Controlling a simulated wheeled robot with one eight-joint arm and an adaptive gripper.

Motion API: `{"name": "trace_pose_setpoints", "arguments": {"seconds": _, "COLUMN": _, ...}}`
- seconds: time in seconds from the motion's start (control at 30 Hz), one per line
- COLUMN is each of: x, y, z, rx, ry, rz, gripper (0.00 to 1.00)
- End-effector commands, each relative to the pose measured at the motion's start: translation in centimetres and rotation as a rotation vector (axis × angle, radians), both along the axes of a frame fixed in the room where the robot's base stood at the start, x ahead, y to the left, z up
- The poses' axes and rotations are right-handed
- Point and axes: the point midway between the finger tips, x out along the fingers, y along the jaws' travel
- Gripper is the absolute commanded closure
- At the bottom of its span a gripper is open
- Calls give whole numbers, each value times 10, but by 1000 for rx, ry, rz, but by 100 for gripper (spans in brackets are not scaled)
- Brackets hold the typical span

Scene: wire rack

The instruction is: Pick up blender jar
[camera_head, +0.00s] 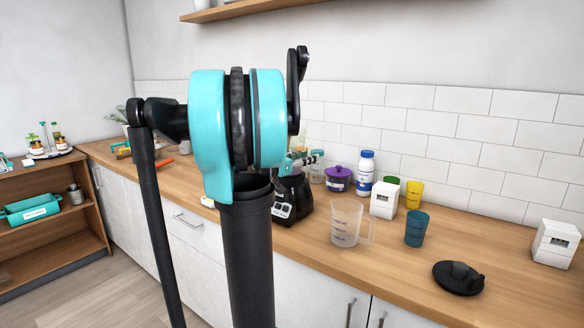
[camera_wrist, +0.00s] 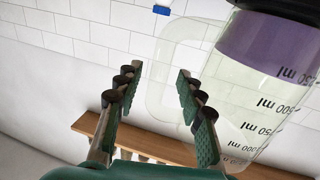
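The blender jar (camera_wrist: 265,95) is clear, with ml markings, a purple band and a black collar. It fills the right side of the wrist view, which appears upside down. Its clear handle (camera_wrist: 165,85) reaches left towards the fingers. My gripper (camera_wrist: 158,78) is open, with the handle seen partly between and behind its fingers; I see no grip on it. In the head view my gripper (camera_head: 312,158) shows only in part beside the black blender base (camera_head: 293,197). My arm hides most of the jar there.
To the right stand a clear measuring jug (camera_head: 346,222), a teal cup (camera_head: 415,228), a white box (camera_head: 384,199) and a black lid (camera_head: 458,278). A purple pot (camera_head: 339,179) and white bottle (camera_head: 365,173) stand behind. A wooden shelf (camera_wrist: 150,143) is on the wall.

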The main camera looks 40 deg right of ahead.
Motion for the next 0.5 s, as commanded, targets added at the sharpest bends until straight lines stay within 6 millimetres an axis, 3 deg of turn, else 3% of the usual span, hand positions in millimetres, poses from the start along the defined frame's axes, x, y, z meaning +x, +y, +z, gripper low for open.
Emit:
{"name": "trace_pose_setpoints", "arguments": {"seconds": 0.23, "x": 0, "y": -15, "z": -1, "rx": 0, "ry": 0, "rz": -2, "gripper": 62}}
{"name": "trace_pose_setpoints", "arguments": {"seconds": 0.5, "x": 2, "y": -51, "z": -3, "rx": 0, "ry": 0, "rz": -2, "gripper": 62}}
